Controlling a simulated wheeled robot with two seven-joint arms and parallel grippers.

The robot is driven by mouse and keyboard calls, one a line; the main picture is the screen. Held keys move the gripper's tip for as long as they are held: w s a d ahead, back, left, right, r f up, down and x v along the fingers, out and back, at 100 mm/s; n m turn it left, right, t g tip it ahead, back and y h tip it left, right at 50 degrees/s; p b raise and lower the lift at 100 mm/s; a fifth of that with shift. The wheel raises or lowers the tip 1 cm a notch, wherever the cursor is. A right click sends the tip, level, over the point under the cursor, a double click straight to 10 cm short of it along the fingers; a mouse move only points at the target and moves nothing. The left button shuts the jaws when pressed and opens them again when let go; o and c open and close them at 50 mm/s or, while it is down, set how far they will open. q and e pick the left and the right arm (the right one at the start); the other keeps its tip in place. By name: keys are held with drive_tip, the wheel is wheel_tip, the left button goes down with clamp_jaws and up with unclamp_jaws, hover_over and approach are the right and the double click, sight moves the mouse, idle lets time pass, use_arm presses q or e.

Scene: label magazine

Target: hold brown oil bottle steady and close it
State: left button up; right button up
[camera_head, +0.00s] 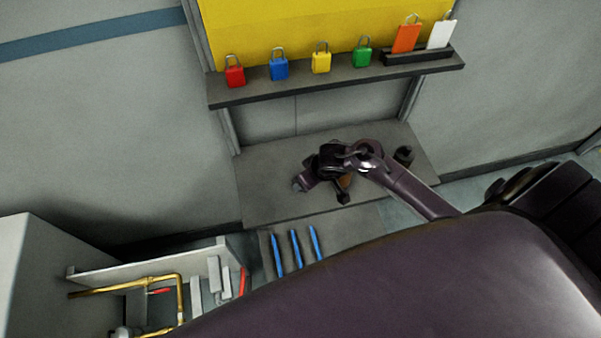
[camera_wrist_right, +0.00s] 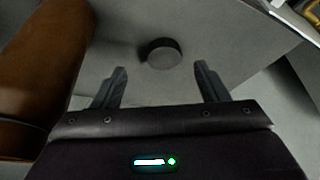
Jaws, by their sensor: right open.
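The brown oil bottle (camera_wrist_right: 45,60) stands large and close at the left edge of the right wrist view, beside my right gripper and not between its fingers. In the head view only a small orange-brown patch of it (camera_head: 346,182) shows under my arm. My right gripper (camera_wrist_right: 160,72) is open and empty. A dark round disc, perhaps the cap (camera_wrist_right: 160,53), lies beyond and between its fingertips on the grey surface. In the head view the right gripper (camera_head: 300,184) is over the grey bench (camera_head: 265,205), partly hidden by its wrist. My left gripper is out of view.
A dark object (camera_head: 404,155) stands at the bench's right. Blue tools (camera_head: 295,250) lie in front. A shelf (camera_head: 290,90) above holds padlocks and tags. Gold pipes (camera_head: 130,286) are at lower left. The bench's left part is clear.

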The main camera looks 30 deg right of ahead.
drive_tip(key=x, duration=0.5)
drive_tip(key=shift+w+a, duration=0.25)
drive_tip(key=shift+a, duration=0.05)
drive_tip(key=shift+r, duration=0.1)
drive_tip(key=c, duration=1.1)
wheel_tip(320, 180, up, 20)
drive_tip(key=p, duration=0.6)
